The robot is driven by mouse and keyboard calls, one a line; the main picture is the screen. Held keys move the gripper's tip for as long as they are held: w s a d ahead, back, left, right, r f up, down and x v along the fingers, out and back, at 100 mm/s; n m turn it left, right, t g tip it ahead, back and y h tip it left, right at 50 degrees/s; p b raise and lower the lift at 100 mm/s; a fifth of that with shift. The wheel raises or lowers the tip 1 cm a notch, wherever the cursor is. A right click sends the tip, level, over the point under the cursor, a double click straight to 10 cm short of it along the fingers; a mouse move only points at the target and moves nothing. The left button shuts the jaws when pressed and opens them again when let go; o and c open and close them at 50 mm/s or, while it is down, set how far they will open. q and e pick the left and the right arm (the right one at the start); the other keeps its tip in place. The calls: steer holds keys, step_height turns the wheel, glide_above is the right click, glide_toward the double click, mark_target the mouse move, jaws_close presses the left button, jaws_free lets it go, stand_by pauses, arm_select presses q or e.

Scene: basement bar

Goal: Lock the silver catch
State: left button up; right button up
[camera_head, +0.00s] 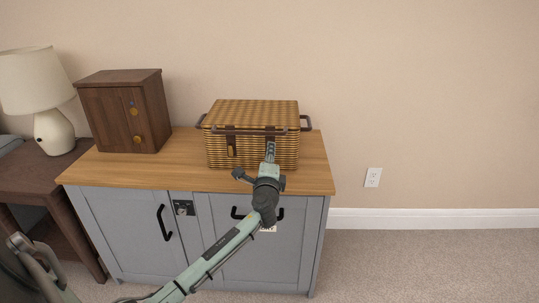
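A dark plate with a small silver catch (183,208) sits on the front of the grey cabinet (135,228), near the top between its two doors. The catch is too small to tell whether it is locked. My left gripper (270,150) is up and to the right of the catch, apart from it. It points away from me, in front of the right part of a woven basket (221,150). Its fingers show as one narrow shape, so I cannot tell whether they are open. My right gripper is not in view.
The basket and a dark wooden box (112,119) with brass-coloured fittings stand on the wooden cabinet top (185,160). The doors have black handles (163,222). A lamp (38,85) stands on a brown side table at left. Floor at right is clear.

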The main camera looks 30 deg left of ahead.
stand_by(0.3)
arm_select(q)
steer(key=o, duration=1.2)
steer(key=shift+c, duration=0.2)
steer(key=shift+s, duration=0.1)
steer(key=v, duration=1.2)
